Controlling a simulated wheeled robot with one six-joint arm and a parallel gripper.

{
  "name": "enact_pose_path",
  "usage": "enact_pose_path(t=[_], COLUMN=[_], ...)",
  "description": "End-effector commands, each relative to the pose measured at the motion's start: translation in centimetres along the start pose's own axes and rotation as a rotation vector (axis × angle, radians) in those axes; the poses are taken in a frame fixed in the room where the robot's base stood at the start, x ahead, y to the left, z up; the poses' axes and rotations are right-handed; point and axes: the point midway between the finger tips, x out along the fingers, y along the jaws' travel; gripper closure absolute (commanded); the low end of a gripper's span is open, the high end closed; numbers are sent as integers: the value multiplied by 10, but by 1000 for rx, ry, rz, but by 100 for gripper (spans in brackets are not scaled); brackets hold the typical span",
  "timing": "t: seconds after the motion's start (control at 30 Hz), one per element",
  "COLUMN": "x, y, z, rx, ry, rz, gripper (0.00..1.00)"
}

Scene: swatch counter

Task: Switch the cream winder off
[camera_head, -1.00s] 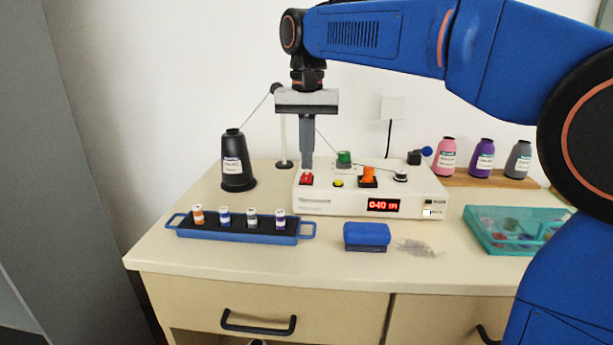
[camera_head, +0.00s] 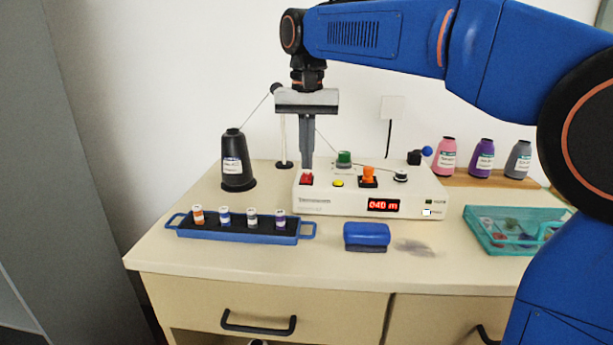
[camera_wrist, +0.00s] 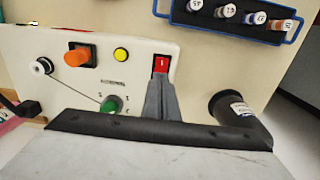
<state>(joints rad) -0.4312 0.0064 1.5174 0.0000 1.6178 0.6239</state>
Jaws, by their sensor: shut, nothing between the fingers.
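The cream winder (camera_head: 330,206) stands on the counter against the wall. My gripper (camera_head: 307,166) is shut and empty, pointing down at the red switch. In the wrist view the fingertips (camera_wrist: 161,82) are at the edge of the red switch (camera_wrist: 161,64); I cannot tell whether they touch it.
A black thread cone (camera_head: 237,165) stands left of the winder. In front lie a blue tray (camera_head: 250,238) of small spools and a blue block (camera_head: 367,236). A teal box (camera_head: 490,235) is at right; several cones stand on a wooden board (camera_head: 500,181) behind it.

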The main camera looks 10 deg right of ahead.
Motion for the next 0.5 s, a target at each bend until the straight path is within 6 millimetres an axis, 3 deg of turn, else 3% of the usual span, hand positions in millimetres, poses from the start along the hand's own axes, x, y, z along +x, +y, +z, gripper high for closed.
enact_pose_path(t=[0.5], x=[5], y=[0], z=[0], rx=[0], ry=[0], rz=[0], gripper=[100])
